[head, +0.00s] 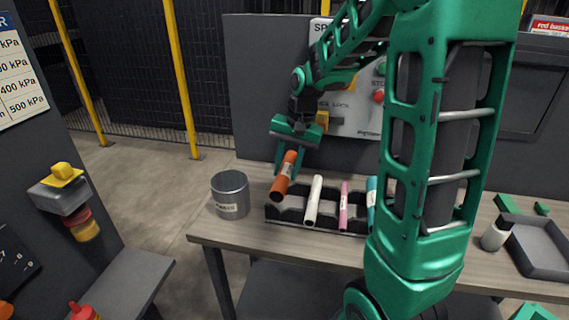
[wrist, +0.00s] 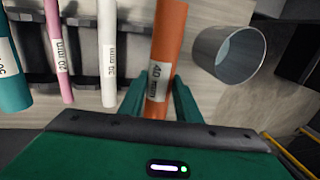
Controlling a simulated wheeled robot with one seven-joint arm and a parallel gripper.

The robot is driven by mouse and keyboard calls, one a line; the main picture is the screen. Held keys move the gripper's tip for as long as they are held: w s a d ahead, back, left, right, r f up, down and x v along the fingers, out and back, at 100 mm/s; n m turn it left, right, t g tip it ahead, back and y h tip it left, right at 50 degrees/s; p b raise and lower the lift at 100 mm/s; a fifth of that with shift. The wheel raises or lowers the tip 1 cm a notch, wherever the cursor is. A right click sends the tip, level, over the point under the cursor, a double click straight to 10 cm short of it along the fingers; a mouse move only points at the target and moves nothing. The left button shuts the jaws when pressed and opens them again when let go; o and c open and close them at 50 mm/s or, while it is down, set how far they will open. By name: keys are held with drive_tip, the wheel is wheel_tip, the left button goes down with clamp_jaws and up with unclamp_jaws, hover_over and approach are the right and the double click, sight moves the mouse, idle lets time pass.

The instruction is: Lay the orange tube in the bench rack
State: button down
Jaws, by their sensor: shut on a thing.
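The orange tube (head: 284,175) has a white label that reads 40 mm in the wrist view (wrist: 168,40). My green gripper (head: 291,152) is shut on it. In the head view the tube tilts, its lower end at the left end of the black bench rack (head: 327,227). I cannot tell whether it touches the rack. The rack also shows in the wrist view (wrist: 85,22). A white tube (head: 314,200), a pink tube (head: 344,207) and a teal tube (head: 371,190) lie across the rack, right of the orange one. My arm hides the rack's right end.
A grey metal can (head: 230,195) stands left of the rack, close to the orange tube; it also shows in the wrist view (wrist: 228,52). A control panel (head: 350,110) stands behind.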

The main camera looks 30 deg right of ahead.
drive_tip(key=shift+f, duration=3.25)
drive_tip(key=c, duration=1.2)
unclamp_jaws()
drive_tip(key=r, duration=0.3)
drive_tip(key=s+d+r, duration=0.1)
drive_tip(key=r, duration=0.6)
drive_tip(key=shift+s+d+r, duration=0.2)
drive_tip(key=shift+d+r, duration=0.05)
